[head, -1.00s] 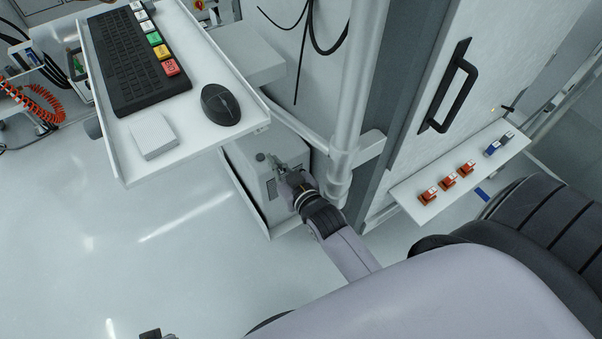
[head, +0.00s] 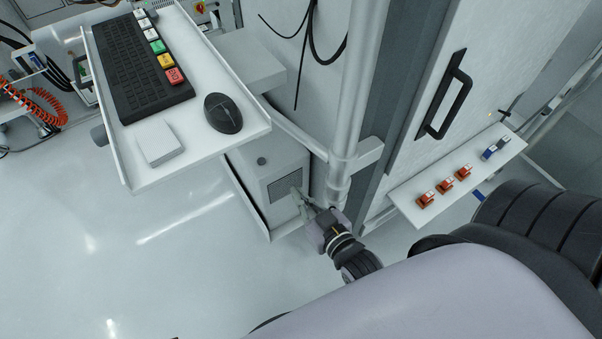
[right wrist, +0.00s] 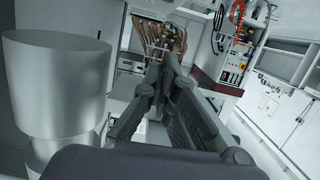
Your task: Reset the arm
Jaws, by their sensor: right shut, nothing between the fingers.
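My right gripper (head: 300,198) is in the middle of the head view, near the grey box with a vent grille (head: 284,188) low beside the machine. I cannot tell whether it touches the box. Its fingers are shut with nothing between them. In the right wrist view the dark fingers (right wrist: 165,75) come together, with a large grey cylinder (right wrist: 58,85) at the left. My left gripper does not show clearly in any view.
A white tray (head: 195,140) with a keyboard (head: 137,65) and a mouse (head: 222,113) is at upper left. A vertical pole (head: 357,80) and a door with a black handle (head: 445,95) stand right. A white shelf (head: 415,200) holds red and blue pieces. Floor at lower left is clear.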

